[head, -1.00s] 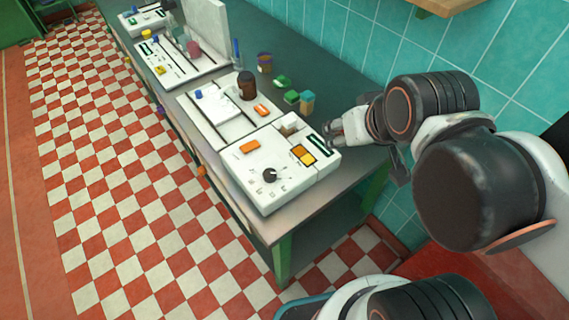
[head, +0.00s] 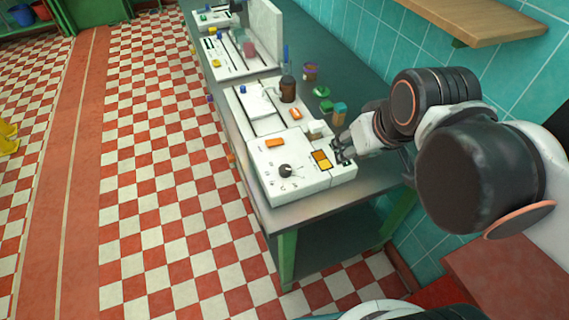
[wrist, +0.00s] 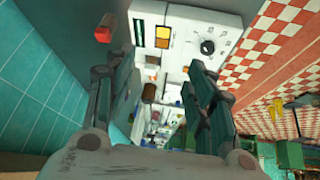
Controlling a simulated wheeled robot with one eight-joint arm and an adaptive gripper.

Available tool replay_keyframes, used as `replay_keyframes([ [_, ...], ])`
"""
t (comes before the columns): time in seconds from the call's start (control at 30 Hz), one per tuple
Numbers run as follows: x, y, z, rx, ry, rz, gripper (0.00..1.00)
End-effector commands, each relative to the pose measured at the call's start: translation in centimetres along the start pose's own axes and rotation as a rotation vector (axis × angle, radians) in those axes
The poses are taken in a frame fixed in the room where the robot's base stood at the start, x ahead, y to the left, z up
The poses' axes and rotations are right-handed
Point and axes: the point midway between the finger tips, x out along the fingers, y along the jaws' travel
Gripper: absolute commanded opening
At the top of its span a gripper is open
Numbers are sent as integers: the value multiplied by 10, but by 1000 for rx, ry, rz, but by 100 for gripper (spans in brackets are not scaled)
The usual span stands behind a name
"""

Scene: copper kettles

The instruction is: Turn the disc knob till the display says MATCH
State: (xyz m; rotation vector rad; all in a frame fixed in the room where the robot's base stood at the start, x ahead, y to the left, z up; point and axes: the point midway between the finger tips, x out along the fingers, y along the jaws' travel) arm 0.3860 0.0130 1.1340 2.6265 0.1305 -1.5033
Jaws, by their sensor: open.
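The black disc knob (head: 285,171) sits on the front part of a white panel box (head: 318,184) at the near end of the bench. In the wrist view the knob (wrist: 207,47) shows at the upper right, beyond my right finger. A small display (head: 321,159) lit orange and yellow is to the right of the knob; its text is too small to read. It also shows in the wrist view (wrist: 162,37). My gripper (head: 343,146) is over the right back edge of the box, apart from the knob. In the wrist view my gripper (wrist: 160,77) has its fingers spread with nothing between them.
An orange block (head: 275,142) lies at the box's back left. A wooden shelf (head: 485,20) is on the tiled wall.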

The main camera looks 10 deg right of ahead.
Motion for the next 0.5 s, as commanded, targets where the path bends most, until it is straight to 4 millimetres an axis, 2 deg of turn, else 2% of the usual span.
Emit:
replay_keyframes([
  [0.27,7,-15,-32,-170,-105,-40,50],
  [0.5,28,-39,-66,-401,-239,-108,50],
])
